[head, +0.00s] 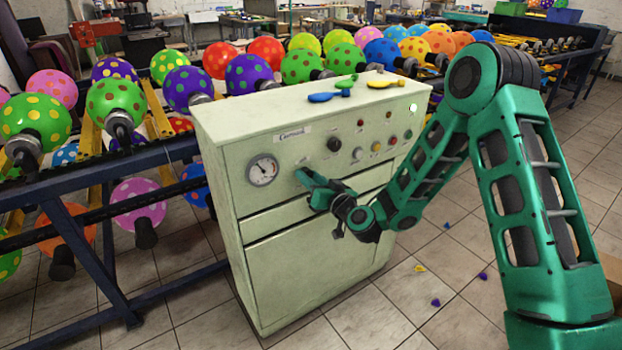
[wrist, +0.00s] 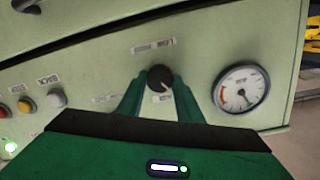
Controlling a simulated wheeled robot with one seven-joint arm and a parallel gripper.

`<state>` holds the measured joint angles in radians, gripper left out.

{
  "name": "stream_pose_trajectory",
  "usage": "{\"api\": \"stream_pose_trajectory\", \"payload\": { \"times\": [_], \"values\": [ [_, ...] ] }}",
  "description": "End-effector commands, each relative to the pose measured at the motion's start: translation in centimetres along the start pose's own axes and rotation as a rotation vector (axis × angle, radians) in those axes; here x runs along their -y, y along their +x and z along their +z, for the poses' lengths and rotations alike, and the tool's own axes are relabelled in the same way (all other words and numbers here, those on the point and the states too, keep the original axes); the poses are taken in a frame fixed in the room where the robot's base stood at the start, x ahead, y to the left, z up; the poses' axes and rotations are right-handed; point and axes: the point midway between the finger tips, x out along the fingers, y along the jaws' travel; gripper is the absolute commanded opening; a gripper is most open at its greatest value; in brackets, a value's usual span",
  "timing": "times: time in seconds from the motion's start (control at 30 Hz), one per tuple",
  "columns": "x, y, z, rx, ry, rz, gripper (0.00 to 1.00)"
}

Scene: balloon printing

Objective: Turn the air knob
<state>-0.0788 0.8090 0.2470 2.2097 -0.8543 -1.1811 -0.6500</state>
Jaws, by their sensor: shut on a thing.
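A pale green machine cabinet (head: 230,200) stands in the middle of the head view. My gripper (head: 303,178) is at its front panel, right of a round gauge (head: 262,170). In the wrist view, a dark round knob (wrist: 160,77) sits between the two green fingers of my gripper (wrist: 160,95), which are shut on it. The gauge (wrist: 241,88) is to the right there. In the head view my gripper hides the held knob. Another black knob (head: 334,144) shows above my gripper.
Small buttons (head: 376,147) sit right of my gripper on the panel. Balloon-shaped pieces (head: 332,97) lie on the cabinet top. Racks of dotted balloons (head: 112,103) stand left and behind. Small scraps (head: 435,302) lie on the tiled floor.

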Motion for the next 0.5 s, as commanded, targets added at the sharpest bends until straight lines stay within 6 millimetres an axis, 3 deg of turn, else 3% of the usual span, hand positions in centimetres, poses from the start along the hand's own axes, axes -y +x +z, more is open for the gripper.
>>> {"api": "stream_pose_trajectory", "payload": {
  "times": [0.37,0.4,0.47,0.5],
  "values": [
    [-0.39,-0.17,0.51,0.01,-0.007,0.006,0.1],
    [-0.39,-0.17,0.52,0.01,-0.007,0.006,0.39],
    [-0.36,-0.16,0.48,0.01,-0.006,0.006,0.51],
    [-0.32,-0.15,0.43,0.008,-0.005,0.005,0.51]
  ]
}}
